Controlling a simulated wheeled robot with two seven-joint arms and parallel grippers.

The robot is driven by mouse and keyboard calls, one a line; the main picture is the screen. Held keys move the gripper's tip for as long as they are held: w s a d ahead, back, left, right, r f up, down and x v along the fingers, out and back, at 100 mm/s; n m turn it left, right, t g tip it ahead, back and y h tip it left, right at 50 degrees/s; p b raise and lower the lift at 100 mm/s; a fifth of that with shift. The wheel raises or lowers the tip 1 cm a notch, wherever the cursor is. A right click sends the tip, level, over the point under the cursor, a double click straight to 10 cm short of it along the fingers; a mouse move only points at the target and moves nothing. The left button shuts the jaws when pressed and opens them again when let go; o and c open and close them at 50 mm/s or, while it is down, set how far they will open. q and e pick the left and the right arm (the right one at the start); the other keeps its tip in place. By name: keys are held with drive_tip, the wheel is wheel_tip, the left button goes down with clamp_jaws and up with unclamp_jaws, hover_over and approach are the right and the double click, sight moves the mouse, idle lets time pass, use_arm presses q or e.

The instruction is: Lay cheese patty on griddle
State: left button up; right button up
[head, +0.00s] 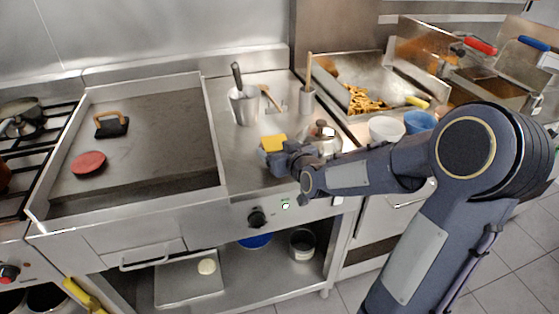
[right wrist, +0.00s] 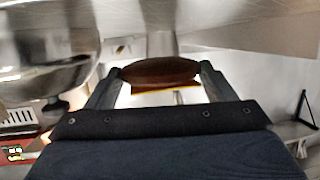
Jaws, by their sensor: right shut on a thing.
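The griddle (head: 150,150) is the wide steel plate at the left in the head view, with raised walls. A red round patty (head: 88,163) lies on its left part. My right gripper (head: 281,156) is over the steel counter to the right of the griddle. It is shut on the cheese patty, whose yellow cheese slice (head: 273,142) shows at the fingers in the head view. In the right wrist view the brown patty (right wrist: 160,72) sits between the two fingers, with a yellow edge along it. My left gripper is out of view.
A press with a wooden handle (head: 112,126) stands on the griddle's back left. A steel utensil pot (head: 243,106) stands on the counter behind my gripper. A shiny pot (head: 323,140) is close on its right. The griddle's middle and right are clear.

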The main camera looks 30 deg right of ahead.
drive_tip(key=shift+w+d+f, duration=0.1)
drive_tip(key=shift+w+f, duration=0.05)
drive_tip(key=shift+f, duration=0.75)
drive_tip(key=shift+w+f, duration=0.1)
drive_tip(key=shift+f, duration=0.8)
drive_tip(key=shift+f+b, duration=0.2)
drive_tip(key=shift+b, duration=0.2)
drive_tip(key=o, duration=0.8)
drive_tip(key=shift+c, duration=0.2)
drive_tip(key=shift+r, duration=0.1)
